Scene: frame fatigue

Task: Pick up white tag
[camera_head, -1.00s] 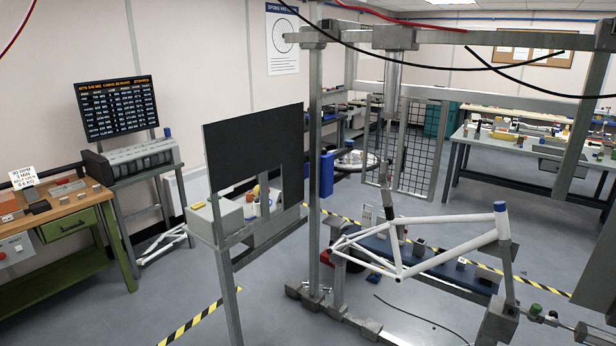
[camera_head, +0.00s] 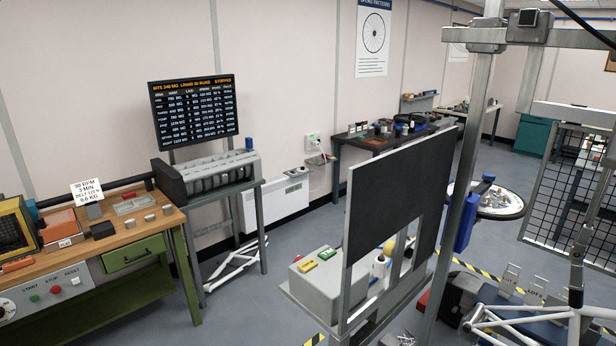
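Neither of my grippers is in view. I cannot tell which thing is the white tag. A white card with black print (camera_head: 87,190) stands upright at the back of the wooden bench at left. Two small pale tags stand at the lower right near the white bicycle frame: one lettered tag (camera_head: 510,279) and another beside it (camera_head: 533,291). Their print is too small to read surely.
The wooden bench (camera_head: 130,237) holds small blocks and a tray. A dark panel (camera_head: 397,190) on a metal stand and a steel post (camera_head: 462,170) block the middle. The white frame (camera_head: 535,318) is partly cut off. Grey floor (camera_head: 250,290) lies open between bench and panel.

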